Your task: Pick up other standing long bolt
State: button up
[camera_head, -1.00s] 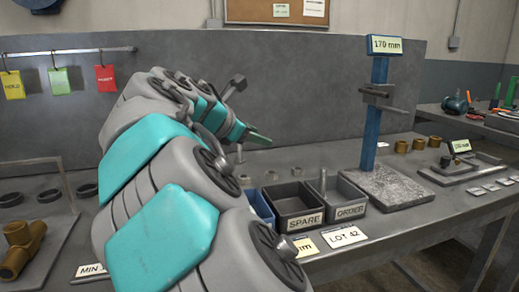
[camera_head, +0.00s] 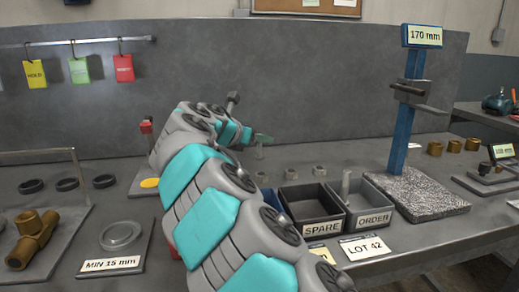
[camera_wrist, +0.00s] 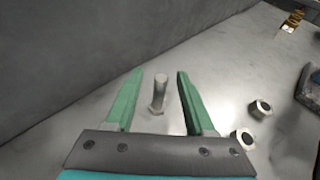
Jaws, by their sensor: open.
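A standing long bolt (camera_wrist: 159,92) shows upright on the bench in the wrist view, between the two green fingers of my gripper (camera_wrist: 157,88) as seen from the wrist. My gripper is open and empty. In the head view my gripper (camera_head: 258,139) is small and partly hidden by my arm, close above the bolt (camera_head: 260,152). Another long bolt (camera_head: 346,184) stands upright in the ORDER bin (camera_head: 379,203).
The SPARE bin (camera_head: 319,217) looks empty. Several nuts lie behind the bins; one nut (camera_wrist: 260,109) is right of my gripper. The blue 170 mm post (camera_head: 403,130) stands on a granite base (camera_head: 440,197). A grey back panel (camera_head: 300,90) rises behind.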

jog(key=shift+w+d+f, duration=0.1)
jog(key=shift+w, duration=0.1)
grip_shut()
dwell(0.3)
